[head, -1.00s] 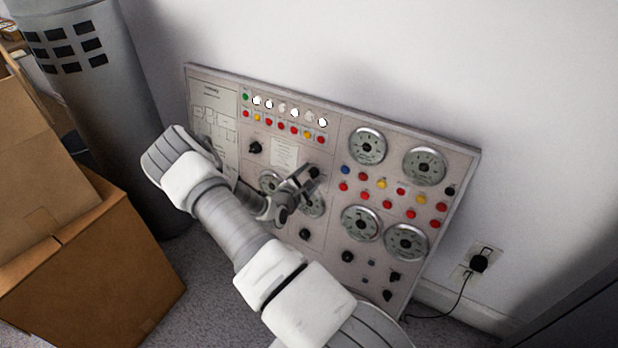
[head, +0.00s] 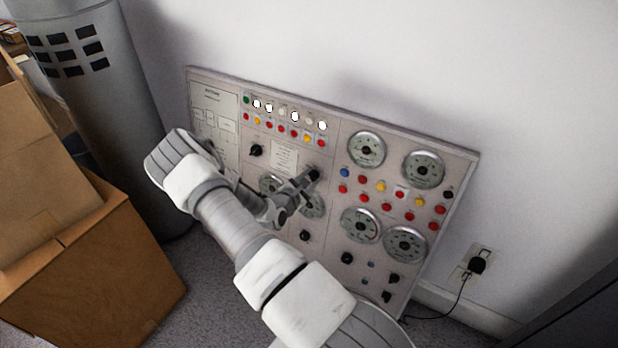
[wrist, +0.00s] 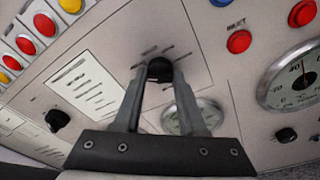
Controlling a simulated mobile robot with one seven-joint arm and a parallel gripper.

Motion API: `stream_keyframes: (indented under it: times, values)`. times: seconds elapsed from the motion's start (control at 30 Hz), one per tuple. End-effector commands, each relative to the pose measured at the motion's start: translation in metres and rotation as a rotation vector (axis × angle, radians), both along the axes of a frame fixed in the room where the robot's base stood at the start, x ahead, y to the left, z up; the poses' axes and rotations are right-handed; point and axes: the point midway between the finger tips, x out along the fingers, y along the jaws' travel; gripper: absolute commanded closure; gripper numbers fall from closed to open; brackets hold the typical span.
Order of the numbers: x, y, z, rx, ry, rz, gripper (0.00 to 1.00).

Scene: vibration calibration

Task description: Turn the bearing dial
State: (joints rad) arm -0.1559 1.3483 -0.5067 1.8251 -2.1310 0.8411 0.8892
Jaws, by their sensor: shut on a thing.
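A control panel (head: 330,140) leans against the wall in the head view, covered with dials, buttons, knobs and gauges. My gripper (head: 309,178) reaches its middle section and is shut on a small black knob (wrist: 160,70), which shows between the fingertips in the wrist view. Tick marks surround this knob. I cannot read a label that names it as the bearing dial. The fingers hide parts of the knob's sides. A second black knob (head: 256,150) sits to the upper left on the panel, and also shows in the wrist view (wrist: 57,120).
Cardboard boxes (head: 90,270) and a grey cylinder (head: 95,100) stand at the left. Round gauges (head: 366,149) and rows of coloured buttons are close to the right of my gripper. A plug with a cable (head: 476,265) is at the wall on the right.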

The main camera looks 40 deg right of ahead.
Motion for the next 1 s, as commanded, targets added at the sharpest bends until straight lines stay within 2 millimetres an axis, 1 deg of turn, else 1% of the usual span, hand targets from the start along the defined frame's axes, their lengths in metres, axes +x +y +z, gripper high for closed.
stream_keyframes:
  times: [0.03,0.3,0.6,0.8,1.0]
  values:
    - [-0.0004,0.0003,0.0023,-0.013,0.034,0.007,1.0]
    - [-0.0002,0.0007,0.0016,-0.1,0.246,0.055,1.0]
    - [0.0001,0.0009,0.0005,-0.18,0.44,0.098,1.0]
    - [0.0004,0.0006,0.0003,-0.214,0.519,0.114,1.0]
    - [0.0004,0.0005,0.0001,-0.23,0.555,0.122,1.0]
